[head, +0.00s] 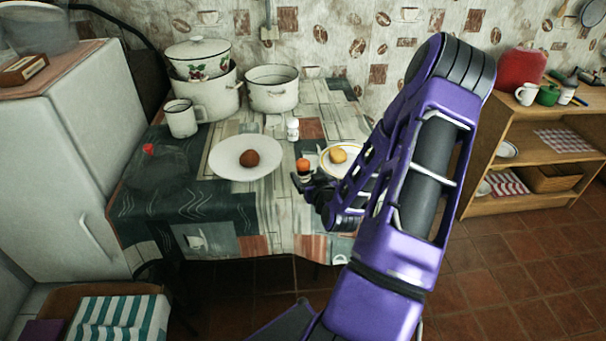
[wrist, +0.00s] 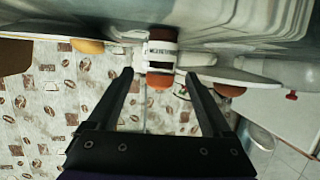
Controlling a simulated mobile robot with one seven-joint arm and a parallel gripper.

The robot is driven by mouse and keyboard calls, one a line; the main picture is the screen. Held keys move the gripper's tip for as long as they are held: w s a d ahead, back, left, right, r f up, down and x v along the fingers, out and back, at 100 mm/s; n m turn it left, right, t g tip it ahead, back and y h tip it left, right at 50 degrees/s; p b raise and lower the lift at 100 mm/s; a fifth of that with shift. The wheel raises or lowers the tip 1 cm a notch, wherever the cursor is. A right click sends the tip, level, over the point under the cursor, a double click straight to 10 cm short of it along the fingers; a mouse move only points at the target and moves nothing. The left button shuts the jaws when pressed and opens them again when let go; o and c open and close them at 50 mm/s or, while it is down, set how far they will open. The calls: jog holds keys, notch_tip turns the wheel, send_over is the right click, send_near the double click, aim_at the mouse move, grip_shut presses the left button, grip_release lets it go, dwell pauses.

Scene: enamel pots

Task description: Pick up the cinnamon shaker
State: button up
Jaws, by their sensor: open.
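A small shaker with an orange cap and a white label (head: 303,175) stands on the table near its front edge. I take it for the cinnamon shaker; its label is too small to read surely. In the wrist view, which is upside down, the shaker (wrist: 161,53) is centred between the fingertips, its cap pointing down in the picture. My gripper (head: 309,184) is open and empty, low at the shaker. In the wrist view its two fingers (wrist: 159,75) have gaps on both sides of the shaker. I cannot tell how far the shaker lies between them.
A white shaker (head: 293,129) stands behind. A white plate (head: 230,168) with a brown round thing (head: 249,158) is left; a plate with a yellowish roll (head: 338,156) is right, close to my arm. Enamel pots (head: 272,92) and a mug (head: 181,119) stand at the back left.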

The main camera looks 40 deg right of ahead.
jog(key=x, duration=0.8)
jog(key=shift+f+b, duration=0.2)
jog(key=shift+b, duration=0.1)
grip_shut()
